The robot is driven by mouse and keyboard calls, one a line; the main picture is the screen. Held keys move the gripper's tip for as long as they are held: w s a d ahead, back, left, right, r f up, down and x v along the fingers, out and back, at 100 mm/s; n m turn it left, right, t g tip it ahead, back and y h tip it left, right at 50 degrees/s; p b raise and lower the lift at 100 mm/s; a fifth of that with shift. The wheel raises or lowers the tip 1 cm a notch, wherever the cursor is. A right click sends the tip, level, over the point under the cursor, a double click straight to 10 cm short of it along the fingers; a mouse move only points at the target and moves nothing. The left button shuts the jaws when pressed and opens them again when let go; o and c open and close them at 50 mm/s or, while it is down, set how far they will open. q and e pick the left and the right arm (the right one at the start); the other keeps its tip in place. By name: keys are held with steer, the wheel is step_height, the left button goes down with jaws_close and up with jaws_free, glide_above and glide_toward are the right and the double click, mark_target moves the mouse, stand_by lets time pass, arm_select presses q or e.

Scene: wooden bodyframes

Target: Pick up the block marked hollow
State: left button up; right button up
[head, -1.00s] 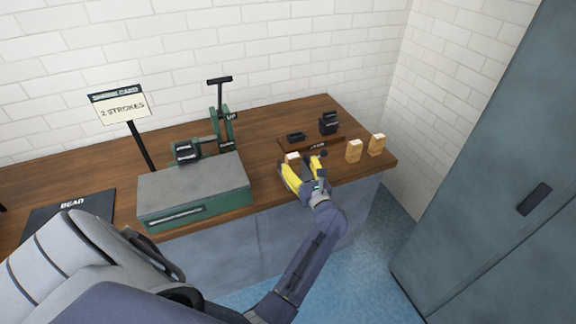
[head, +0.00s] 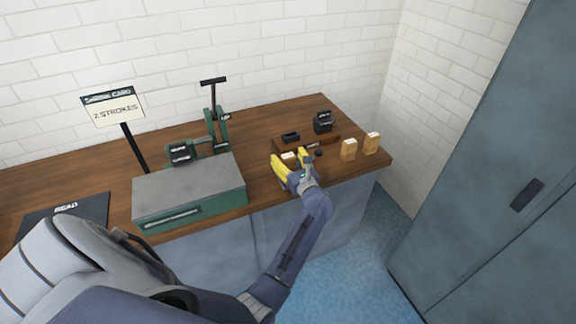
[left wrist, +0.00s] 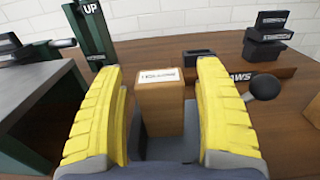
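The wooden block marked hollow (left wrist: 161,105) stands upright on the wooden bench, its white label facing up in the left wrist view. Its top also shows in the head view (head: 288,156). My left gripper (head: 289,161) has its yellow fingers on either side of this block. In the left wrist view the open fingers (left wrist: 161,90) leave a narrow gap on each side of it. The block's lower part is hidden by the gripper in the head view. My right gripper is not in view.
Two other wooden blocks (head: 349,150) (head: 371,143) stand to the right near the bench edge. A green press (head: 190,190) stands left, beside a sign (head: 113,106). A dark mat (head: 88,213) lies further left.

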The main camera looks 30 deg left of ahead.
arm_select(q)
steer(key=c, duration=1.3)
steer(key=shift+o, duration=0.2)
steer(key=shift+r, duration=0.2)
